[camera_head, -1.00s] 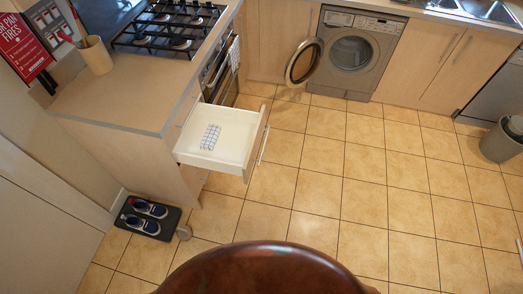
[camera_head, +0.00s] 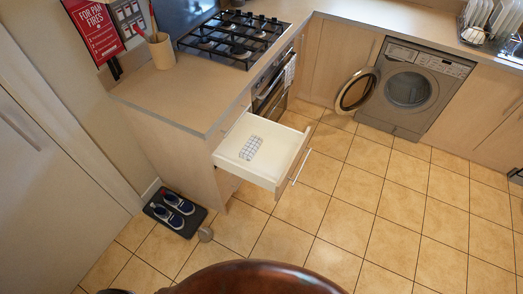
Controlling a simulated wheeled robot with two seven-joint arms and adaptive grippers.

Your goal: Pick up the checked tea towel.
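A white checked tea towel (camera_head: 251,147) with dark grid lines lies folded inside an open white drawer (camera_head: 235,164). The drawer sticks out from the counter's end cabinet, below the worktop. A second patterned cloth (camera_head: 290,70) hangs at the oven front; its pattern is too small to tell. Neither of my grippers shows in the view, so nothing is seen near the towel.
The drawer front with its bar handle (camera_head: 301,167) juts over the tiled floor. A washing machine (camera_head: 410,88) stands with its round door (camera_head: 355,91) open. Shoes (camera_head: 175,210) lie on a dark mat by the left wall. The tiled floor (camera_head: 385,205) at right is clear.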

